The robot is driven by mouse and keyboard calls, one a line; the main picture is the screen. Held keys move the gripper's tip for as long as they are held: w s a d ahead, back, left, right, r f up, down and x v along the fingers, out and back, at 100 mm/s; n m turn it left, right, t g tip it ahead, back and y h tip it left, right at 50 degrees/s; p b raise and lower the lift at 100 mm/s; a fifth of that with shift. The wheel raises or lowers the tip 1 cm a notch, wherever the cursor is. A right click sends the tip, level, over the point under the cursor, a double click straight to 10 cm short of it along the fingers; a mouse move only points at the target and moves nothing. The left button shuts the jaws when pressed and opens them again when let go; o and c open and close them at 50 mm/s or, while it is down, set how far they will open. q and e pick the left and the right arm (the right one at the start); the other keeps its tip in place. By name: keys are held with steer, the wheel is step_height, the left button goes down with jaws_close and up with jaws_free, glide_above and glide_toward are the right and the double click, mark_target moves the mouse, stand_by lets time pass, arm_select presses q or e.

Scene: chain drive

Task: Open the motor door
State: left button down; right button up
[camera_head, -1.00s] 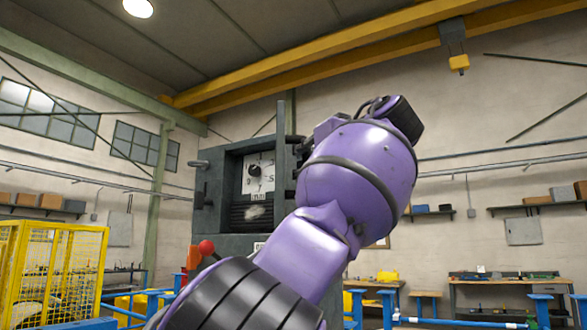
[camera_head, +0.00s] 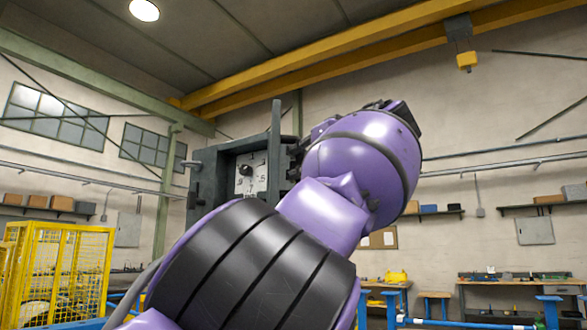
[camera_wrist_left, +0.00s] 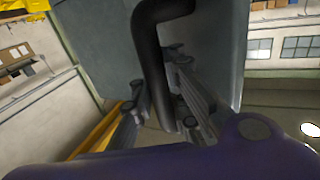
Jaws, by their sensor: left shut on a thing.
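The motor cabinet (camera_head: 210,180) is a dark grey box left of centre in the head view, with a pale dial panel (camera_head: 246,177) inside its open front. The motor door (camera_head: 275,140) stands out from the cabinet's right side, seen nearly edge-on. In the wrist view the door is a grey panel (camera_wrist_left: 95,45) with a bent black handle (camera_wrist_left: 150,60). My left gripper (camera_wrist_left: 172,105) is shut on this handle. In the head view my purple left arm hides most of the gripper and the cabinet's lower part. My right gripper is not in view.
A yellow mesh cage (camera_head: 62,270) stands at the left. Workbenches (camera_head: 520,285) and shelves line the back wall at the right. A yellow overhead beam (camera_head: 350,50) crosses above. The air right of my arm looks free.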

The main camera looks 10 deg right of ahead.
arm_select(q)
steer(key=shift+s+d+r, duration=0.3)
steer(key=shift+s, duration=0.1)
steer(key=c, duration=2.1)
jaws_free()
steer(key=shift+s, duration=0.1)
steer(key=o, duration=0.4)
steer(key=shift+s+d+r, duration=0.2)
steer(key=shift+s, duration=0.25)
steer(key=shift+w+a, duration=0.2)
steer(key=shift+a, duration=0.05)
steer(key=v, duration=1.2)
steer(key=shift+d+f, duration=0.1)
steer(key=shift+f, duration=0.1)
steer(key=shift+c, duration=0.5)
